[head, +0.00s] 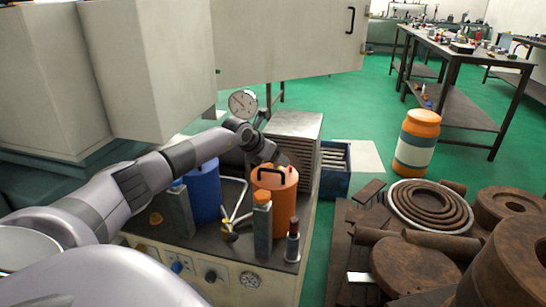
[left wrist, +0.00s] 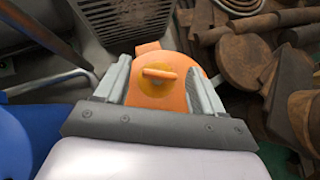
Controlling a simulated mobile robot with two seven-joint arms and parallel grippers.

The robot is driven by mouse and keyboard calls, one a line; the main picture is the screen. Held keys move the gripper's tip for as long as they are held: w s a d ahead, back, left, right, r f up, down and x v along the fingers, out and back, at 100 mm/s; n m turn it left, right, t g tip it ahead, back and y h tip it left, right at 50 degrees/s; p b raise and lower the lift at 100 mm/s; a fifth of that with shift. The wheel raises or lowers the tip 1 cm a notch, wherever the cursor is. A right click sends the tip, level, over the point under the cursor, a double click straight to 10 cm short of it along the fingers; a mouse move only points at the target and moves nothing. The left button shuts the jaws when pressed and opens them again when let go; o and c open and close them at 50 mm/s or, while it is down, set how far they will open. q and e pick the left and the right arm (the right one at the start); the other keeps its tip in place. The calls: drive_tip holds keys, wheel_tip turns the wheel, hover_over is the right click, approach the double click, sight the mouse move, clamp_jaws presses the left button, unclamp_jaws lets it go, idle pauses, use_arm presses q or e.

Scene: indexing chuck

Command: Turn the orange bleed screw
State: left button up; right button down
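The orange bleed screw (left wrist: 158,73) shows in the left wrist view as an orange wing on a yellow-orange disc, on top of the orange cylinder (left wrist: 150,97). The cylinder stands on the dark-topped bench in the head view (head: 285,205); the screw is not clear there. My left gripper (head: 279,161) is over the cylinder's top. In the left wrist view its two grey fingers (left wrist: 158,82) are spread, one on each side of the screw, with visible gaps between. It holds nothing. My right gripper is not in view.
A blue cylinder (head: 203,190) stands left of the orange one. An orange-capped post (head: 263,230), a blue-capped post (head: 181,212) and a small red-topped cylinder (head: 292,246) stand nearby. A finned metal box (head: 292,128) is behind, and rusty parts (head: 410,265) lie to the right.

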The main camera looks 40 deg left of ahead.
use_arm(q)
drive_tip(key=shift+p+v, duration=0.35)
drive_tip(key=shift+v, duration=3.25)
